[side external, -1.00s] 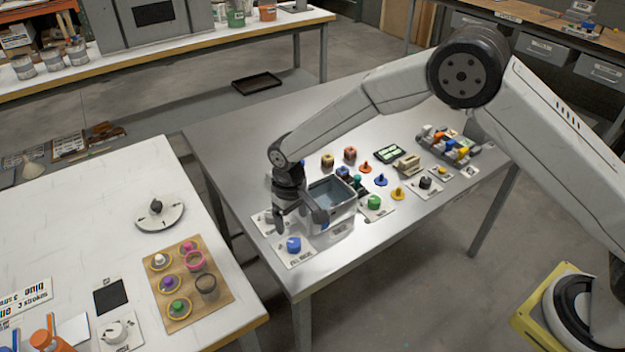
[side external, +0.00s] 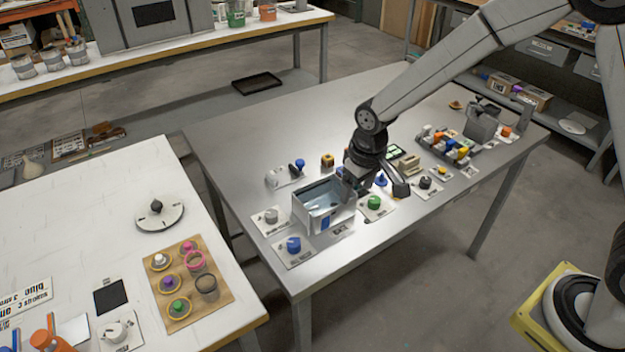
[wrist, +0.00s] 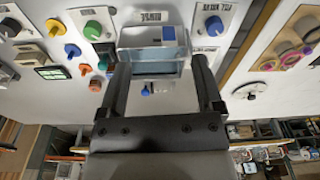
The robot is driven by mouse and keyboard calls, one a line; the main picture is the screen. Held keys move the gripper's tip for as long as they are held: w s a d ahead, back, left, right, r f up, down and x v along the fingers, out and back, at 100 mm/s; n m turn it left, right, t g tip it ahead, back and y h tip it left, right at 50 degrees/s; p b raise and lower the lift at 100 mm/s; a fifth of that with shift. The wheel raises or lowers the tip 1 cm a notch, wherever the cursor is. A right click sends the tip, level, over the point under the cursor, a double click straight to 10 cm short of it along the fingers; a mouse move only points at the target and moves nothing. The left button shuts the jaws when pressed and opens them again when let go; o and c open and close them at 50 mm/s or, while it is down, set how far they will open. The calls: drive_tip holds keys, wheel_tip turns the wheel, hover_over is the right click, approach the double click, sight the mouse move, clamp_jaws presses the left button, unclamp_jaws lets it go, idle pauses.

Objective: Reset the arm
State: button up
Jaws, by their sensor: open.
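My gripper (side external: 375,181) hangs over the metal table (side external: 250,140), just right of the open clear-walled bin (side external: 323,222) in the side view. Its two fingers are apart in the wrist view (wrist: 160,88), with the bin (wrist: 153,52) beyond the fingertips. Nothing is held between the fingers. A green knob (side external: 374,202) on a plate stands just below and in front of my gripper. A blue knob (side external: 293,244) and a grey knob (side external: 271,215) sit on plates left of the bin. My gripper hides some small parts behind it.
A rack of coloured pieces (side external: 452,147) and a grey container (side external: 482,126) stand toward the right end of the table. A white table (side external: 90,215) at left holds a wooden board (side external: 165,292) with coloured rings. The back left of the metal table is clear.

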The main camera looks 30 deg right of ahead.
drive_tip(key=s+d+r, duration=0.1)
drive_tip(key=s+d, duration=0.3)
drive_tip(key=s, duration=0.3)
drive_tip(key=s+d+r+m+t, duration=0.1)
drive_tip(key=s+d+r, duration=0.1)
drive_tip(key=s+d, duration=0.2)
drive_tip(key=s, duration=0.3)
drive_tip(key=shift+s+d, duration=0.15)
drive_tip(key=shift+d, duration=0.1)
